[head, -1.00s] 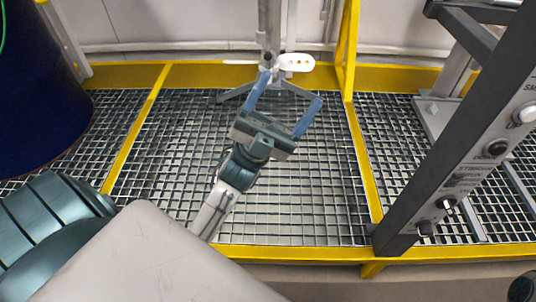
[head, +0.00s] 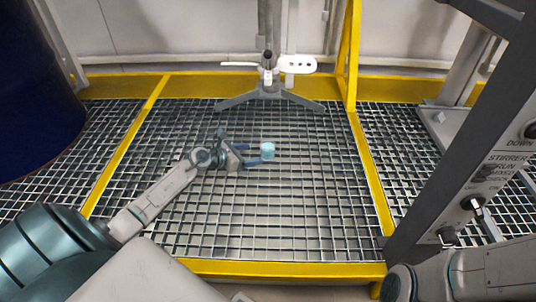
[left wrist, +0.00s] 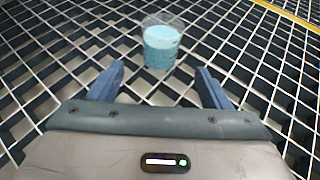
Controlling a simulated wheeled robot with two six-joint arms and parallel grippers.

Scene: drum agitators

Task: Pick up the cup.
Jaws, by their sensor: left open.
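A small light-blue cup (head: 267,151) stands upright on the metal grating in the head view. In the left wrist view the cup (left wrist: 160,45) is clear-walled with light-blue contents, just beyond the fingertips and roughly centred between them. My left gripper (head: 257,154) is open, with its blue fingers pointing right toward the cup. In the left wrist view its two fingers (left wrist: 160,72) are spread apart with nothing gripped. Whether a fingertip touches the cup I cannot tell. My right gripper is not in view; part of my right arm shows at the lower right.
A stand with spread legs (head: 268,95) is behind the cup. A dark blue drum (head: 35,90) is at the left. A grey control panel post (head: 455,160) with knobs rises at the right.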

